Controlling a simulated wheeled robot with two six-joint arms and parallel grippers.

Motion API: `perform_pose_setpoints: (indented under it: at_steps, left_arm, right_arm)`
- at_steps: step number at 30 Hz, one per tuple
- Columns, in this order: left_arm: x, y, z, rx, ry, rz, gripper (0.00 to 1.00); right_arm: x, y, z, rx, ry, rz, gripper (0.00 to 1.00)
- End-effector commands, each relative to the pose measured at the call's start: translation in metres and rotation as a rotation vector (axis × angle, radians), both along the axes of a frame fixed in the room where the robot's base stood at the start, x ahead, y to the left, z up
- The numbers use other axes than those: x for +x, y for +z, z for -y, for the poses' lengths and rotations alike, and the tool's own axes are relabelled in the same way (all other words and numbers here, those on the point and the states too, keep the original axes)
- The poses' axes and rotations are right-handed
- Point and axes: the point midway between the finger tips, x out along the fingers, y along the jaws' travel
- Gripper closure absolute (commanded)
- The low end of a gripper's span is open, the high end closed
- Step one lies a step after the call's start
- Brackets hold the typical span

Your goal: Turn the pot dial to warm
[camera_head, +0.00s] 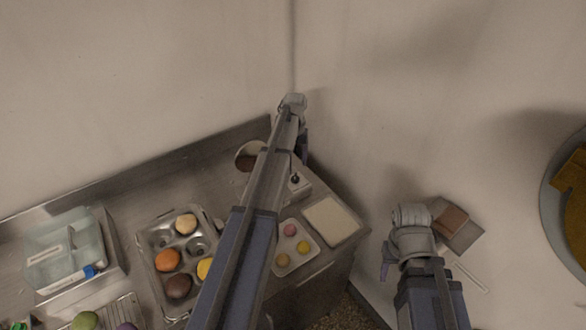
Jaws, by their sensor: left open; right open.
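A round pot (246,155) with dark contents stands near the back corner of the steel counter, partly hidden behind my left arm. Beside the arm, a small pale box (302,187) carries a dark knob (295,178), which looks like the dial; its setting is too small to read. My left arm reaches across the counter to the corner. My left gripper (303,148) points down above and behind the knob, apart from it as far as I can see, and is open and empty. My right gripper (386,268) is open and empty, right of the counter and away from the pot.
A muffin tin (150,243) with several coloured buns, a small tray (283,268) of round sweets and a pale board (331,221) lie on the counter. A clear bin (65,250) stands at left. Walls close off the back and right.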

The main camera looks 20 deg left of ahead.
Motion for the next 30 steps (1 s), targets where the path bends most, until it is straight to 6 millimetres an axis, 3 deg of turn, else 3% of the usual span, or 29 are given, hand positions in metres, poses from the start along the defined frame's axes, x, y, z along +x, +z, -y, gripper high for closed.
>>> perform_pose_setpoints:
  at_steps: [8, 24, 30]
  left_arm:
    - [-0.001, -0.009, 0.001, 0.0, -0.002, 0.0, 0.29]
    - [-0.001, -0.072, 0.002, 0.0, -0.002, 0.0, 0.29]
    - [-0.001, -0.079, 0.002, 0.0, -0.002, 0.0, 0.29]
  right_arm:
    - [0.0, -0.009, 0.0, 0.0, 0.001, 0.0, 0.5]
    - [0.0, -0.072, 0.0, -0.001, 0.005, 0.0, 0.5]
    - [0.0, -0.08, 0.0, -0.001, 0.005, 0.0, 0.5]
